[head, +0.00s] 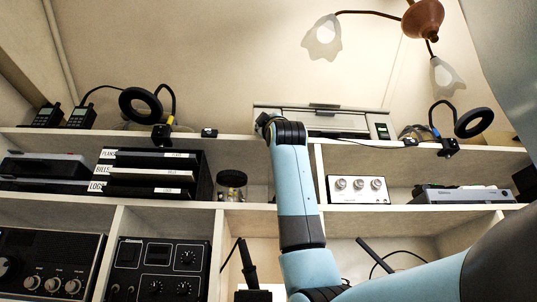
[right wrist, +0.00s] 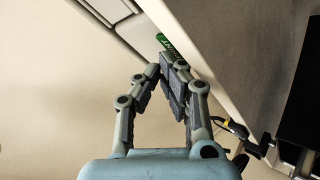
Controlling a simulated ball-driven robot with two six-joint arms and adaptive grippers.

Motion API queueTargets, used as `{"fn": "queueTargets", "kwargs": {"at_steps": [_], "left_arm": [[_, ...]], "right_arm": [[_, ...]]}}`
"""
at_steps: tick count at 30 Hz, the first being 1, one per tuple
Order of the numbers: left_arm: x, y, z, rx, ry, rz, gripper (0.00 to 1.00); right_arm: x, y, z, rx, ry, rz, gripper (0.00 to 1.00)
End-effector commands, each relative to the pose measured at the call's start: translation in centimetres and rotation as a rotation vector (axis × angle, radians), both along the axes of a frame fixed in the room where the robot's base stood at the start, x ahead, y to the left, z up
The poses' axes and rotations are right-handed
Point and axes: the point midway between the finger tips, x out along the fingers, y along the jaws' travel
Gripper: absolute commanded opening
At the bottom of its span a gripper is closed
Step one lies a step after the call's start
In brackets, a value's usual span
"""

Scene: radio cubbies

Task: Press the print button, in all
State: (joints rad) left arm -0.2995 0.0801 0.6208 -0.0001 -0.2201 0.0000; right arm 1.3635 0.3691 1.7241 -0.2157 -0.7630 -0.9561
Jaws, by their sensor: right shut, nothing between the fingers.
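The printer (head: 345,121) is a pale, wide machine on the top shelf, partly hidden behind my right arm. In the right wrist view the green button (right wrist: 168,43), with pale lettering, shows just beyond my right fingertips (right wrist: 162,70). The fingers are shut and empty. They overlap the button's lower edge in that view, and I cannot tell whether they touch it. In the head view my right wrist hides the fingers. My left gripper is out of view.
The shelf edge (head: 235,137) runs below the printer. A ring lamp (head: 474,122) on a bent neck stands right of the printer, and another (head: 140,104) stands left. A cable (right wrist: 228,125) shows right of the fingers in the wrist view. A ceiling lamp (head: 423,18) hangs above.

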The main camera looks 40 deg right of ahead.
Motion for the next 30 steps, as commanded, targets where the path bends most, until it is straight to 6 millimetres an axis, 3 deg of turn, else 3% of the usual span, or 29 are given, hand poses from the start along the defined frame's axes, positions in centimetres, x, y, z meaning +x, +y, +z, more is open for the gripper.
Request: {"fn": "queueTargets", "kwargs": {"at_steps": [30], "left_arm": [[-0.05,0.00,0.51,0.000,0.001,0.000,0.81]], "right_arm": [[0.81,-0.65,-0.05,0.001,0.002,0.000,0.00]]}}
